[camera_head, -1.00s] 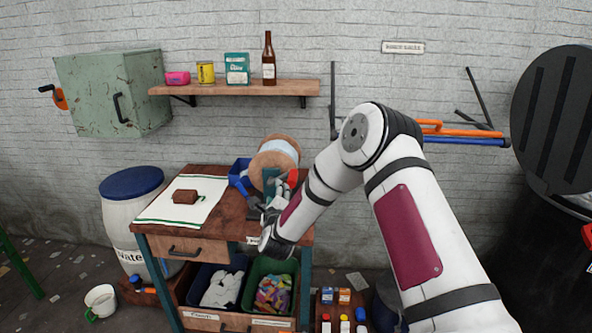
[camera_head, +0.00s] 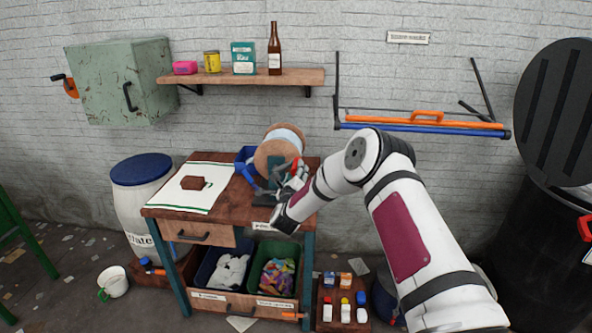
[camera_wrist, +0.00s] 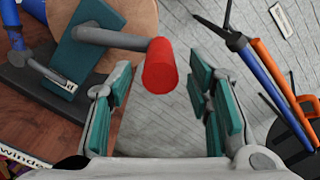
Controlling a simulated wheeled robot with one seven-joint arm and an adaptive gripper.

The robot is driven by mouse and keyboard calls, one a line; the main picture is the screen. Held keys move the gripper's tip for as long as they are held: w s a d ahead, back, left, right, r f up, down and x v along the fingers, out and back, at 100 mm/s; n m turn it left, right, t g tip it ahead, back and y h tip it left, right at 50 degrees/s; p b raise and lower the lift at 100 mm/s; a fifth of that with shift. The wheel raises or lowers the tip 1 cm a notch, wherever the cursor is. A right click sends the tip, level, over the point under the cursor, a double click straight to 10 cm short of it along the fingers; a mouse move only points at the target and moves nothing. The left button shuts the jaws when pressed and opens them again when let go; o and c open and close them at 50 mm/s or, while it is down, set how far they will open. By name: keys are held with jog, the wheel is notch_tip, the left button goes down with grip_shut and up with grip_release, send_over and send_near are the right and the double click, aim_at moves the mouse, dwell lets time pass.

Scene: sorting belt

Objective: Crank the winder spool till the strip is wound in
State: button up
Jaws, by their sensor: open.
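The winder spool (camera_head: 270,153) stands at the back right of the wooden bench (camera_head: 228,222), with tan round ends and a pale band around its middle. Its near face fills the upper left of the wrist view (camera_wrist: 132,18). A teal block and a grey crank arm (camera_wrist: 112,38) stick out from it, ending in a red handle (camera_wrist: 160,68). My gripper (camera_wrist: 160,100) is open in front of the crank, and the red handle appears between its teal pads without visible contact. In the head view my gripper partly hides the crank. I cannot make out a loose strip end.
A white cloth with a brown block (camera_head: 192,183) lies on the bench's left. A wall rack with blue and orange bars (camera_head: 430,122) is to the right, behind my arm.

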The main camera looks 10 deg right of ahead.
jog(key=shift+x, duration=1.75)
grip_shut()
